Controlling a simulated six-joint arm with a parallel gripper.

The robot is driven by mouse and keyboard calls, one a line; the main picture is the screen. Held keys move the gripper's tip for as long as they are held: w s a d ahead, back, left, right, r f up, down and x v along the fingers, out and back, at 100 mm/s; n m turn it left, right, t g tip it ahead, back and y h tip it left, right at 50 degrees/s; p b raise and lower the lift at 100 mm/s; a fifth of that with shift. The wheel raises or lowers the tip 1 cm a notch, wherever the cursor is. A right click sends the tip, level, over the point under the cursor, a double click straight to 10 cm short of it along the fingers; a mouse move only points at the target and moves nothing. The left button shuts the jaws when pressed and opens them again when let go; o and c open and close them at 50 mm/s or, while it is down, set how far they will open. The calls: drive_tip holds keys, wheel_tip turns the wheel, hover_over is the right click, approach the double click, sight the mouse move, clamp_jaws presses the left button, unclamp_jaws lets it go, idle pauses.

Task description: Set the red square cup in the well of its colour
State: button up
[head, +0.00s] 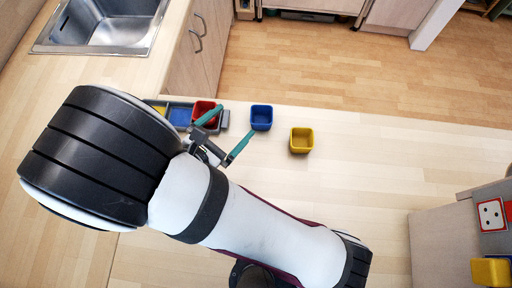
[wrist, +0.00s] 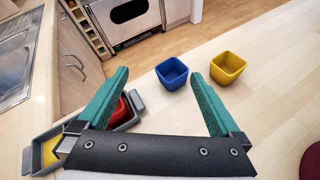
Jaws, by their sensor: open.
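The red square cup (head: 204,111) stands upright at the right end of the grey tray (head: 225,120), over its end well. The floor of that well is hidden under the cup, and I cannot tell how deep it sits. To its left the tray shows a blue well (head: 180,116) and a yellow well. In the wrist view the red cup (wrist: 119,112) is partly hidden behind the left finger. My gripper (head: 237,119) is open and empty, with its teal fingers apart; one finger overlaps the red cup in the head view. Whether it touches the cup is unclear.
A blue cup (head: 261,117) stands right of the tray, and a yellow cup (head: 301,140) farther right. The sink (head: 105,25) is at the upper left. The counter's edge runs just behind the cups. The counter to the right is mostly clear.

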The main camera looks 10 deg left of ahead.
drive_tip(key=s+d+r+m+g+h, duration=0.25)
drive_tip(key=d+m+g, duration=0.25)
drive_tip(key=d+m, duration=0.35)
drive_tip(key=s+d+r+m+g+h, duration=0.1)
drive_tip(key=s+d+r+m+g, duration=0.1)
drive_tip(key=d+r+m+g, duration=0.45)
drive_tip(key=s+r+m+y, duration=0.1)
drive_tip(key=s+m+y, duration=0.7)
drive_tip(key=m, duration=1)
drive_tip(key=y, duration=0.2)
drive_tip(key=shift+s+d+m+y, duration=0.15)
drive_tip(key=shift+s+m+y, duration=0.15)
drive_tip(key=shift+y, duration=0.05)
